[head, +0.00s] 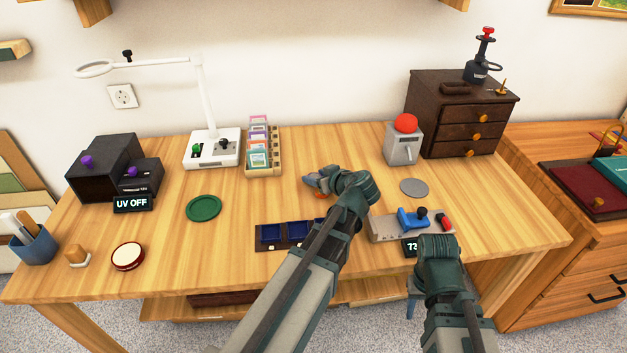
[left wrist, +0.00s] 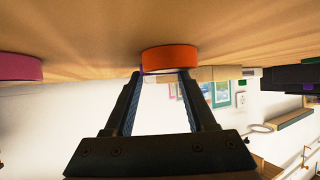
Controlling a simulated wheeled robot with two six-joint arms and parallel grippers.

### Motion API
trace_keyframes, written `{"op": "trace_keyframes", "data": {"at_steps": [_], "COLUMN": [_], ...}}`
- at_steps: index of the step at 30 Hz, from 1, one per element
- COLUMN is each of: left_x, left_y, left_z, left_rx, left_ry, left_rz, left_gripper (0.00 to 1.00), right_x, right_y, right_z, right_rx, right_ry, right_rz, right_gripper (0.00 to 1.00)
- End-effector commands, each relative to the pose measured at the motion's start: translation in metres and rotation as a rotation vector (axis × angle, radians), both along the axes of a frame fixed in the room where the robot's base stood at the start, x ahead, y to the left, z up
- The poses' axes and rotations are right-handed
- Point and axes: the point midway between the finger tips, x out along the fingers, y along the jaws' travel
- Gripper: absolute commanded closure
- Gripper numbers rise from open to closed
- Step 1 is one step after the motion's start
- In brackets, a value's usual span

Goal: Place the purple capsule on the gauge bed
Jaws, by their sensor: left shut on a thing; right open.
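My left gripper (head: 312,184) is low over the middle of the table. In the left wrist view its fingers (left wrist: 160,78) are closed against an orange capsule (left wrist: 170,58), a short disc at the table surface. A sliver of the orange capsule also shows in the head view (head: 320,194). A purple-pink capsule (left wrist: 18,67) rests apart at the left edge of the wrist view; my left arm may hide it in the head view. The gauge bed (head: 384,229), grey with a blue clamp, is right of my left arm. My right gripper (head: 412,303) is open, low at the front edge, mostly hidden.
A dark tray with blue compartments (head: 257,246) lies left of my left arm. A green disc (head: 203,208), a grey disc (head: 413,187), a card rack (head: 275,165) and a grey box with a red button (head: 403,148) stand around.

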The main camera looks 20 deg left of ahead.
Motion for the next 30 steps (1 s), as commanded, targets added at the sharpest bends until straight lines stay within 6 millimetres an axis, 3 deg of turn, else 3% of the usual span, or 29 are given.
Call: {"op": "trace_keyframes", "data": {"at_steps": [9, 10, 14, 25, 30], "left_x": [0.0, 0.0, 0.0, 0.0, -0.014], "left_y": [0.0, 0.0, 0.0, 0.0, -0.02], "left_z": [-0.003, -0.001, -0.001, 0.004, 0.019], "left_rx": [0.0, -0.001, -0.001, -0.001, -0.001], "left_ry": [0.0, 0.0, 0.0, 0.0, 0.0], "left_rz": [-0.001, -0.001, -0.001, -0.001, -0.004], "left_gripper": [0.98, 0.39, 0.15, 0.14, 0.14], "right_x": [0.0, 0.0, 0.0, 0.0, 0.0], "right_y": [0.0, 0.0, 0.0, 0.0, 0.0], "right_z": [-0.003, -0.001, -0.001, 0.004, 0.019], "right_rx": [0.0, 0.0, 0.0, 0.0, 0.0], "right_ry": [0.0, 0.0, 0.0, 0.0, 0.0], "right_rz": [0.0, 0.0, 0.0, 0.0, 0.0], "right_gripper": [0.55, 0.55, 0.55, 0.55, 0.55]}}
